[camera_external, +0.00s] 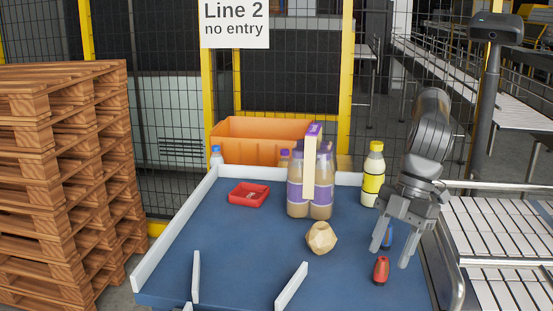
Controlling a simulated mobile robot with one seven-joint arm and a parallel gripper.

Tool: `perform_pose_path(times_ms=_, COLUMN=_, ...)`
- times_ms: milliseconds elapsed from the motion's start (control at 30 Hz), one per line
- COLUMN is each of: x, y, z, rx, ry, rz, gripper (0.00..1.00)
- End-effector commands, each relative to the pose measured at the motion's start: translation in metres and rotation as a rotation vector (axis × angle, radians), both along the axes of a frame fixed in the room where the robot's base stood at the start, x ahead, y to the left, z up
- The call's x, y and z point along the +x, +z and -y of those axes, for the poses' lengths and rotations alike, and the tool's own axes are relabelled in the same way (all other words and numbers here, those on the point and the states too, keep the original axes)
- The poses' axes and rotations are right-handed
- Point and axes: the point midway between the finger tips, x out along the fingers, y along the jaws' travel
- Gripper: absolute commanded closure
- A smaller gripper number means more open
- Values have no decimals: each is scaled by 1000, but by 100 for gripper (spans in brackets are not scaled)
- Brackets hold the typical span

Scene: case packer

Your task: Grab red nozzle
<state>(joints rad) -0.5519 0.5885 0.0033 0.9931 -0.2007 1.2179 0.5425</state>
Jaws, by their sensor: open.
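A small red nozzle (381,270) with a dark tip stands on the blue table (225,250) near its right side. My gripper (391,256) is open, its fingers pointing down, and shows around and just above the nozzle area. One finger appears left of the nozzle and the other to its right; I cannot tell from this view how far apart in depth they are.
A beige faceted object (321,238), a pack of purple-labelled bottles (310,190) and a red tray (249,194) stand on the table. A yellow-labelled bottle (373,175) is close behind my arm. White walls (165,240) and dividers (291,286) edge the table. A roller conveyor (500,240) is at right.

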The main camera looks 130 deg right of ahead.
Motion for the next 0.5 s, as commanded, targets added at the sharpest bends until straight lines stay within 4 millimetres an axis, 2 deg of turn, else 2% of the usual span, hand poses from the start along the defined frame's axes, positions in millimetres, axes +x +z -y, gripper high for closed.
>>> perform_pose_path(times_ms=300, x=20, y=-39, z=0, rx=-1, ry=-1, rz=-2, gripper=49)
perform_pose_path(times_ms=500, x=22, y=-43, z=0, rx=0, ry=-1, rz=0, gripper=49)
